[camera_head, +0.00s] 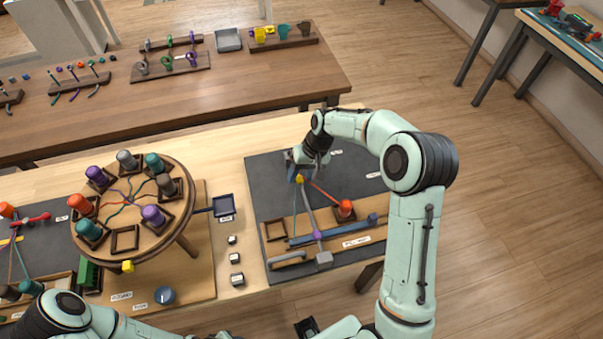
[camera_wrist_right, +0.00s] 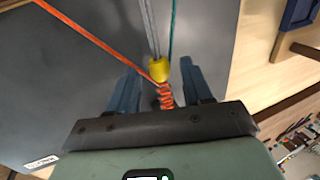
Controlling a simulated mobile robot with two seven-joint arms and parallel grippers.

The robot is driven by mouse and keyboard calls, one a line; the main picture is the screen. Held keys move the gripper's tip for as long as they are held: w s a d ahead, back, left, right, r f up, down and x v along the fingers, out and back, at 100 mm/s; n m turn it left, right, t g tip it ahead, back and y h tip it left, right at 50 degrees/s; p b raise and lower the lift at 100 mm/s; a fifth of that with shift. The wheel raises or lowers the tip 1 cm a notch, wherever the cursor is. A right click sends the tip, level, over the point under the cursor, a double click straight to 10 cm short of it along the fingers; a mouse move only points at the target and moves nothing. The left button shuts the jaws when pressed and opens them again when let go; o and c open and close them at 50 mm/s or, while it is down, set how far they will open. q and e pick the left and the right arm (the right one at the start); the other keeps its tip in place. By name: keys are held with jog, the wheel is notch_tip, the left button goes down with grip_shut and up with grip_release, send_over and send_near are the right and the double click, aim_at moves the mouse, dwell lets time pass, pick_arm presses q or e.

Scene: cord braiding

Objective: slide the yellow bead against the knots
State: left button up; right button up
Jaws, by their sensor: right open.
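The yellow bead (camera_head: 299,179) sits on the cords at the far part of the dark mat, and it also shows in the right wrist view (camera_wrist_right: 159,69). The orange coiled knots (camera_wrist_right: 166,97) lie directly below the bead in that view; whether they touch is hard to tell. Grey (camera_wrist_right: 152,28), teal (camera_wrist_right: 173,30) and orange (camera_wrist_right: 95,38) cords run out from the bead's other side. My right gripper (camera_wrist_right: 162,88) is open, its blue fingers on either side of the knots, with the bead near the tips. My left gripper is out of view; only its arm shows.
A brown table (camera_head: 240,90) is behind.

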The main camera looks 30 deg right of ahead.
jog(key=v, duration=1.3)
jog(key=shift+p, duration=0.45)
jog(key=shift+s+d+r, duration=0.1)
